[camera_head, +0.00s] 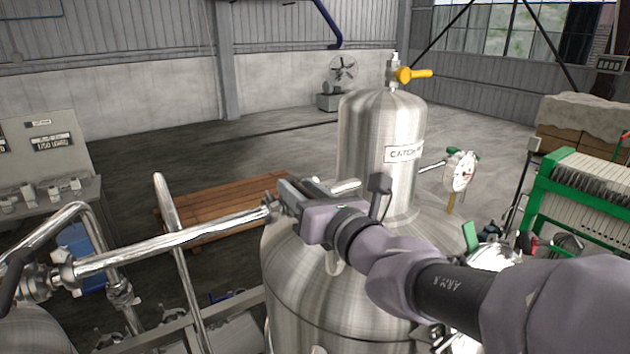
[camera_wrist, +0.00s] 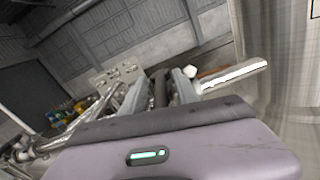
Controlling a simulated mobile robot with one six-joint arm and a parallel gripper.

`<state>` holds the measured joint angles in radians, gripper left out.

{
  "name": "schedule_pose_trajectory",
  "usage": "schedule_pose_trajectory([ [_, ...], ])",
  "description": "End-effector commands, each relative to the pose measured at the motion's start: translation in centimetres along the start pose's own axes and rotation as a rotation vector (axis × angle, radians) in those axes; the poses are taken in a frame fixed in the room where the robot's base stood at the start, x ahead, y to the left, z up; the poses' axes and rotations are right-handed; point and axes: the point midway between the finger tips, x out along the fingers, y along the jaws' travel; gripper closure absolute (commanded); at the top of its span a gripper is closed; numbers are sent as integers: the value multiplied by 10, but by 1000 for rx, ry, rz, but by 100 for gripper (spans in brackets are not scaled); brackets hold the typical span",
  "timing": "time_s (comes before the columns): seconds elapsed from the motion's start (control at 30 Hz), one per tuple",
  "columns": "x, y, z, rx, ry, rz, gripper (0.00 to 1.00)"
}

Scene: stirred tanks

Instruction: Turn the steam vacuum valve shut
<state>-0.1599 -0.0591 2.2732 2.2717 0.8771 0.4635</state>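My gripper (camera_head: 283,192) is at the pipe joint on the left side of the steel tank labelled with a word starting "CATCH" (camera_head: 378,160). In the wrist view its two light grey fingers (camera_wrist: 158,88) stand apart, with a dark bar-like piece (camera_wrist: 158,98) between them. This may be a valve lever; whether the fingers press on it is not clear. The valve body is largely hidden behind my gripper. No label naming the steam vacuum valve is readable.
A shiny pipe (camera_head: 170,243) runs left from the joint. A yellow-handled valve (camera_head: 405,75) tops the tank, and a round gauge (camera_head: 460,172) is at its right. A green-framed filter press (camera_head: 580,200) stands at the right. Open floor lies behind the tank.

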Motion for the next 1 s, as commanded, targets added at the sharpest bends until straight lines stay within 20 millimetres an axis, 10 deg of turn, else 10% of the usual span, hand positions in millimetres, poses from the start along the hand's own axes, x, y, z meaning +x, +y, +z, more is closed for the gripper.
schedule_pose_trajectory([
  [0.37, -10, -1, 0, 0, -1, -1, 64],
  [1.0, -164, -2, -3, -4, -6, -4, 64],
])
